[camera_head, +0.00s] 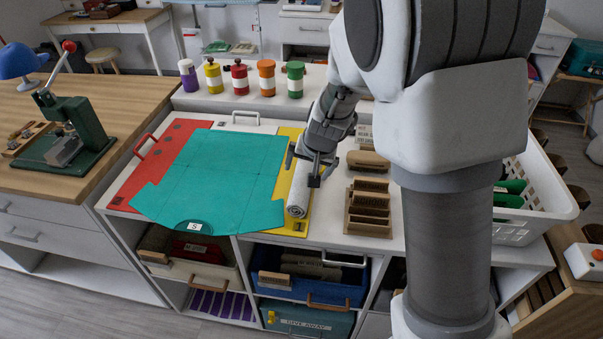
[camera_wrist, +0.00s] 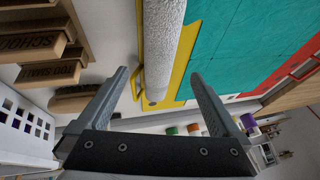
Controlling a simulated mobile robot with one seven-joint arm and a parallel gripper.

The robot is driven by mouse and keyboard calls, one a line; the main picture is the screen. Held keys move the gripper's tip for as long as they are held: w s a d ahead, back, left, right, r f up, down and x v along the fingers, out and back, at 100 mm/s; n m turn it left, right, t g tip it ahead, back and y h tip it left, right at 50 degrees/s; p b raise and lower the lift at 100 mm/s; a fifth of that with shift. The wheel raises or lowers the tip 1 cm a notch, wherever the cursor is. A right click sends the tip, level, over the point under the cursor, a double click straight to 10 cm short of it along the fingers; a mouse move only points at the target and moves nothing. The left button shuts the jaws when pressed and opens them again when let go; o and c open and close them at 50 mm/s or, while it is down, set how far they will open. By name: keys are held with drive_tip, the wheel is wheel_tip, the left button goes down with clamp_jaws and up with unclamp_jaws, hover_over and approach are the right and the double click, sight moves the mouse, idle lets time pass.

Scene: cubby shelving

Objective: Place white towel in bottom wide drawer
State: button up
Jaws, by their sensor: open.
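The white towel (camera_head: 299,200) is rolled up and lies on the yellow board (camera_head: 294,227) on top of the shelving unit. In the wrist view the towel (camera_wrist: 164,40) runs from the top edge down between my fingers. My gripper (camera_head: 314,170) is open just above the towel; its two fingers (camera_wrist: 163,82) show on either side of the roll, and I cannot tell if they touch it. Below the counter, the blue bin (camera_head: 300,288) sits in the middle cubby, above a teal drawer (camera_head: 306,318) with a lettered front. The left cubby holds a cream bin (camera_head: 195,268) above a purple-striped one (camera_head: 222,304).
A teal cloth sheet (camera_head: 222,175) lies left of the towel over a red board (camera_head: 150,170). Wooden lettered blocks (camera_head: 368,205) stand close on the right. Several coloured jars (camera_head: 239,77) line the back. A white basket (camera_head: 530,200) is at the far right.

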sight(304, 175)
drive_tip(key=x, duration=0.4)
drive_tip(key=b+x, duration=0.1)
drive_tip(key=x, duration=0.3)
drive_tip(key=shift+w+d, duration=0.2)
drive_tip(key=shift+w, duration=0.2)
drive_tip(key=shift+r, duration=0.1)
drive_tip(key=shift+c, duration=0.2)
drive_tip(key=c, duration=1.5)
drive_tip(key=shift+r, duration=0.1)
